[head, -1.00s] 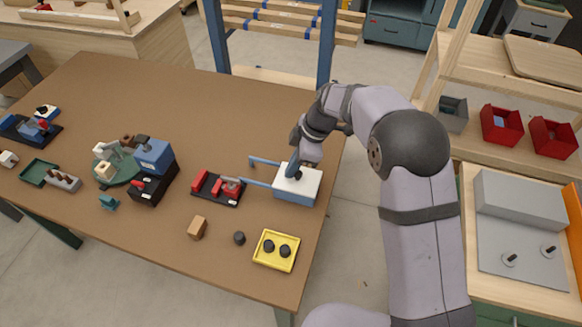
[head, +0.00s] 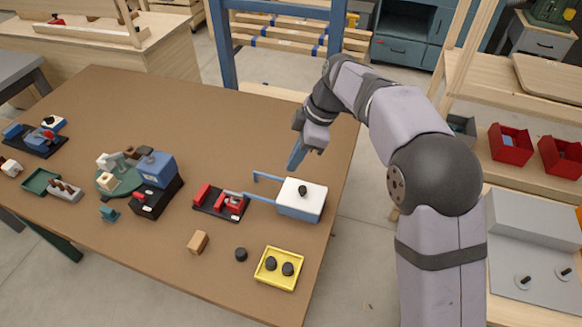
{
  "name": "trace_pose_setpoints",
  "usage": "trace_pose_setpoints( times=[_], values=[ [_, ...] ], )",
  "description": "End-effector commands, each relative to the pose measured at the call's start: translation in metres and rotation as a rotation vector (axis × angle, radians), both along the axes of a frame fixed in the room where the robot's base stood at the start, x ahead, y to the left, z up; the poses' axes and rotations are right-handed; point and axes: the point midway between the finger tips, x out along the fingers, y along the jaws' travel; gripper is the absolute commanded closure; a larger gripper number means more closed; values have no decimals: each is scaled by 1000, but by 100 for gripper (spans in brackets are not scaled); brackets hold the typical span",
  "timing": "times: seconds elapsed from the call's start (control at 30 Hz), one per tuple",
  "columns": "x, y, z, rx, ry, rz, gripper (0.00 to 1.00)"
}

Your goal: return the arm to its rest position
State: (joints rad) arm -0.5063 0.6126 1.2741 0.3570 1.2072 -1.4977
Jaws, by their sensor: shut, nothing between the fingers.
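My gripper (head: 294,158) hangs in the air above the right part of the brown table (head: 200,110), its blue fingers pointing down and left. The fingers are shut with nothing between them. Below and to the right of the fingertips is a white-topped blue box (head: 301,199) with a dark round knob on its top. Two blue bars reach left from this box. My gripper is apart from the box and the knob.
A red vise-like fixture (head: 220,203), a wooden block (head: 198,242), a black knob (head: 241,255) and a yellow tray (head: 279,269) with two black knobs are nearby. A blue machine (head: 157,170) stands further left. The table's back middle is clear. Red bins (head: 511,145) are on the right shelf.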

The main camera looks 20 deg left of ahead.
Motion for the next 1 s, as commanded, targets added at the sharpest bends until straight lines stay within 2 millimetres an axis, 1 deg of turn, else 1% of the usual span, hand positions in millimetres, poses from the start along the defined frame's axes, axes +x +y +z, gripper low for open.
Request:
trace_pose_setpoints(
  times=[0.27, 0.37, 0.47, 0.57, 0.67, 0.7, 0.73, 0.77, 0.8, 0.87, 0.9, 0.97, 1.0],
  values=[
    [0, -1, 2, 0, -1, 0, 100],
    [1, -9, 2, -10, 7, -39, 100],
    [0, -29, 0, -34, 23, -133, 100],
    [-2, -61, -2, -73, 47, -286, 100],
    [-11, -102, -7, -120, 79, -489, 100],
    [-16, -121, -9, -140, 92, -579, 100],
    [-20, -134, -11, -154, 100, -648, 100],
    [-26, -148, -13, -167, 110, -717, 100],
    [-34, -166, -16, -186, 122, -810, 100],
    [-48, -191, -21, -210, 138, -946, 100],
    [-59, -208, -25, -225, 149, -1037, 100],
    [-76, -230, -30, -246, 164, -1171, 100],
    [-88, -245, -34, -259, 173, -1257, 100]
  ],
)
